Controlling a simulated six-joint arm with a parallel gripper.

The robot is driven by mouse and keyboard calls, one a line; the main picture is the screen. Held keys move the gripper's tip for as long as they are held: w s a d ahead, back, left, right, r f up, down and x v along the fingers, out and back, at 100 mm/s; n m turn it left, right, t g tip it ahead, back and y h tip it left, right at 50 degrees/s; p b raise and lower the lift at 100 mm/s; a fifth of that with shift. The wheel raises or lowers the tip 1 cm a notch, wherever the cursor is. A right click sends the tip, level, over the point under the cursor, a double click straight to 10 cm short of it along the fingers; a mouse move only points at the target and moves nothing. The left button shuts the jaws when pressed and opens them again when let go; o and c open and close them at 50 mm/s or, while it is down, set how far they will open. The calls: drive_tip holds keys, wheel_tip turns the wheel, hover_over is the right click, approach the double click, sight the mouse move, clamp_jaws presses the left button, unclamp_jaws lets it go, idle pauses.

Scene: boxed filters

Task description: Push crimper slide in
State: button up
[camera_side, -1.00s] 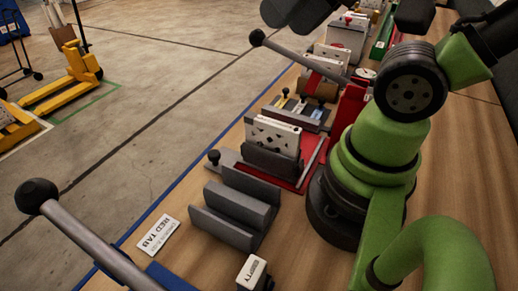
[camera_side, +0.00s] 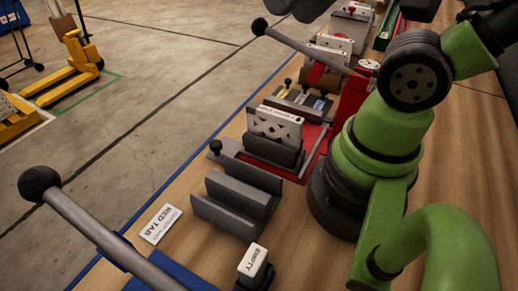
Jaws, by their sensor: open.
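A grey slide plate with a black knob (camera_side: 215,147) sticks out to the left of a red base (camera_side: 313,150). A dark grey holder (camera_side: 272,150) stands over it, with a white perforated part (camera_side: 275,123) upright in it. Behind is a red press body (camera_side: 353,95) with a long lever ending in a black ball (camera_side: 260,27). I cannot tell for sure which of these parts is the crimper slide.
A grey slotted block (camera_side: 237,205), a RED TAB label (camera_side: 161,223) and an EMPTY box (camera_side: 252,262) are nearer. Another lever with a black ball (camera_side: 40,184) crosses the lower left. Small tools (camera_side: 303,98) lie behind the holder. My green arm fills the right side.

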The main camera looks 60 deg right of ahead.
drive_tip(key=shift+o, duration=0.9)
drive_tip(key=m+g+h, duration=0.2)
drive_tip(key=m+g, duration=0.5)
drive_tip(key=m, duration=0.2)
hover_over(215, 143)
wheel_tip(215, 143, down, 18)
wheel_tip(215, 143, down, 11)
drive_tip(key=shift+r, duration=0.15)
drive_tip(key=shift+m, duration=0.3)
drive_tip(key=shift+c, duration=0.3)
